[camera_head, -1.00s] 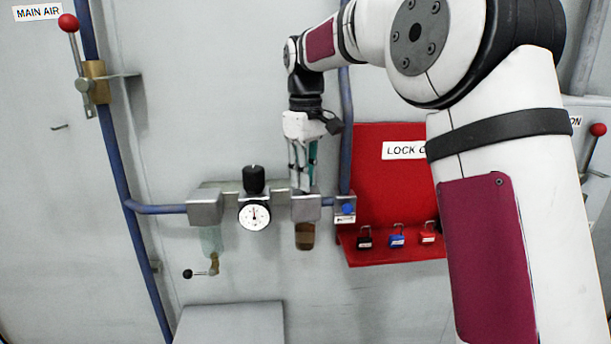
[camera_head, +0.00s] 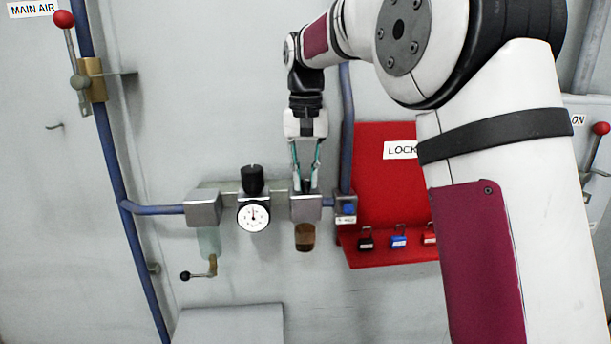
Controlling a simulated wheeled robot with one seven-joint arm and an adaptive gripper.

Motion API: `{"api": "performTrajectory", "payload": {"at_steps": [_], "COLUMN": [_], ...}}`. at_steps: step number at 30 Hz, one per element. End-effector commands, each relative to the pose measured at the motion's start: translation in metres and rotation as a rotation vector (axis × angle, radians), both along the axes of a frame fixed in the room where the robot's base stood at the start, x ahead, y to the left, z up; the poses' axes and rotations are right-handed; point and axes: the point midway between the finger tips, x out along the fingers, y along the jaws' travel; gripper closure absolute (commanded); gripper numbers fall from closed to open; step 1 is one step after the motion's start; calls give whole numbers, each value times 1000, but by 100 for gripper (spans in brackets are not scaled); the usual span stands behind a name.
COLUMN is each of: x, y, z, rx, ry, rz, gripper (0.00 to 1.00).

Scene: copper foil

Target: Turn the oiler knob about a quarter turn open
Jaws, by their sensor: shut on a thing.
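The oiler (camera_head: 305,208) is the grey block with a brown bowl (camera_head: 305,237) below it, at the right end of the air unit. Its small dark knob (camera_head: 306,186) stands on top, mostly hidden by the fingers. My gripper (camera_head: 306,188) points straight down from above, with its two fingers on either side of the knob and shut on it. The knob's turn angle cannot be made out.
To the left are the round gauge (camera_head: 253,216) with its black regulator knob (camera_head: 252,180) and the filter block (camera_head: 203,208). A blue pipe (camera_head: 346,130) rises close on the right, before a red lockout board (camera_head: 385,170) with padlocks. A red-knobbed main air lever (camera_head: 64,19) is far left.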

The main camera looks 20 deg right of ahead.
Motion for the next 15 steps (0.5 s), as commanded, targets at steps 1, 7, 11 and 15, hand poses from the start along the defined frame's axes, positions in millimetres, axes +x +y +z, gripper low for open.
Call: {"api": "performTrajectory", "payload": {"at_steps": [1,7,11,15], "x": [0,0,0,1], "y": [1,1,2,1], "z": [1,1,1,1], "rx": [1,2,1,1], "ry": [-3,-3,-4,-4], "rz": [-43,-233,-354,-476], "gripper": [100,100,100,100]}}
